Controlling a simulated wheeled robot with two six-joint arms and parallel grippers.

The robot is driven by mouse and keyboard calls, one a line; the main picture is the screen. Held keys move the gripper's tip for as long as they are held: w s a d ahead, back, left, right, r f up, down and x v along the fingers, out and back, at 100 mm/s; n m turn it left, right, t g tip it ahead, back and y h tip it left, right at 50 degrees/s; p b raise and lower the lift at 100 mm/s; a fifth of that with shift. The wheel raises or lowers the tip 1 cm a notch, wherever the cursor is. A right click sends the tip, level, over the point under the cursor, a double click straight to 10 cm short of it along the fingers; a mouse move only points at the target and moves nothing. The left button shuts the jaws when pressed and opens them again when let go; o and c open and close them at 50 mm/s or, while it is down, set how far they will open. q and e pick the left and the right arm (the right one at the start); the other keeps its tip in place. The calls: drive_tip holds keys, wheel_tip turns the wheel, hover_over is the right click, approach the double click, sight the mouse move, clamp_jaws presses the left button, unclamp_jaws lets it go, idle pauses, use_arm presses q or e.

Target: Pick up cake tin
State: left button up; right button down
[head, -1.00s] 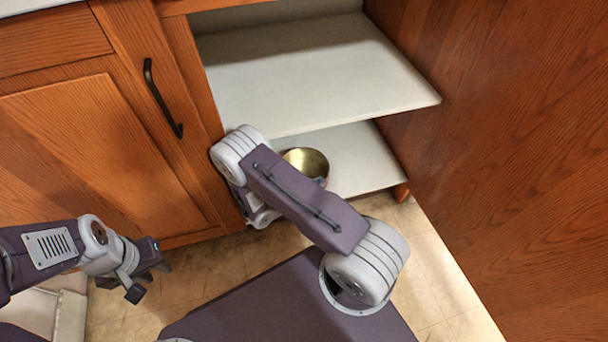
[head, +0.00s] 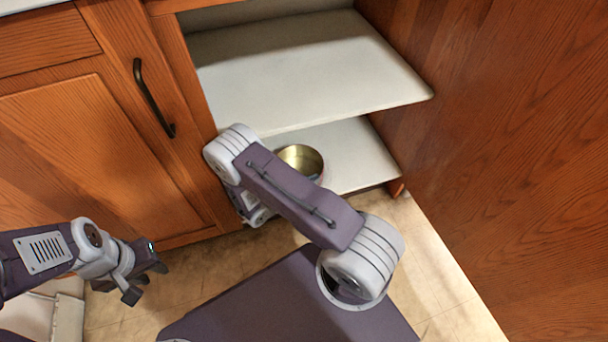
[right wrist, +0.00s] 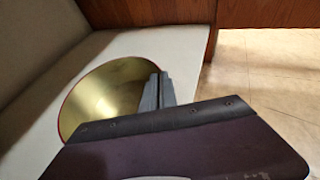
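The cake tin (head: 302,159) is a round tin with a gold-coloured inside. It sits on the lower shelf, partly hidden in the head view by my right arm. In the right wrist view the tin (right wrist: 105,98) shows a thin red rim, and its near part is hidden by the gripper body. My right gripper (right wrist: 158,90) is at the tin's right rim, its two fingers close together with the rim running in between them; it looks shut on the rim. My left gripper (head: 146,281) is open and empty, above the floor to the left, away from the tin.
The upper shelf (head: 310,75) overhangs the lower shelf (head: 365,160). A closed cabinet door with a dark handle (head: 153,98) stands left of the opening, and a wooden panel (head: 500,130) on the right. The floor (head: 440,270) in front is clear.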

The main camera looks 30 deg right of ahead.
wheel_tip(320, 180, up, 5)
drive_tip(key=p, duration=0.4)
drive_tip(key=shift+r+p, duration=0.1)
drive_tip(key=shift+p, duration=0.25)
drive_tip(key=s+d+r+p, duration=0.2)
drive_tip(key=d+r+p, duration=0.3)
drive_tip(key=d, duration=0.6)
drive_tip(key=shift+s+d+r+p, duration=0.2)
drive_tip(key=shift+s+r+p, duration=0.15)
drive_tip(key=shift+p, duration=0.15)
